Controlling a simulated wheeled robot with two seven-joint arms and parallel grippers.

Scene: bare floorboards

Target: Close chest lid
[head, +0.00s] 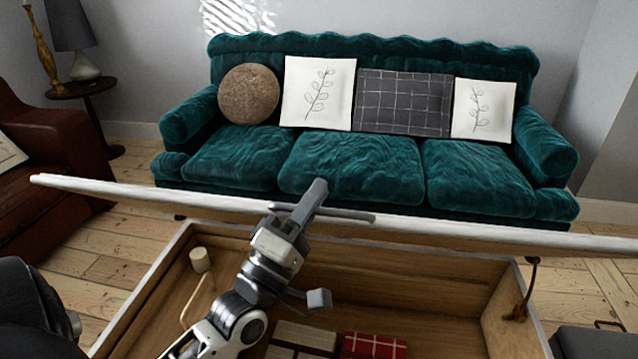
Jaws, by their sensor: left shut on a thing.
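The wooden chest (400,268) stands open in front of me, its inside in view. Its lid (480,231) is raised and seen nearly edge-on, as a long pale strip across the picture above the box. My left gripper (318,203) is at the lid's edge, left of the lid's middle, and is shut on it. The arm reaches over the open box and hides part of its inside. My right gripper is not in view.
In the chest lie a red checked item (374,346), a pale folded item (305,336) and a cylindrical wooden piece (200,260). A rope (525,292) hangs at the right wall. A green sofa (350,160) stands behind; a brown armchair (45,195) is at left.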

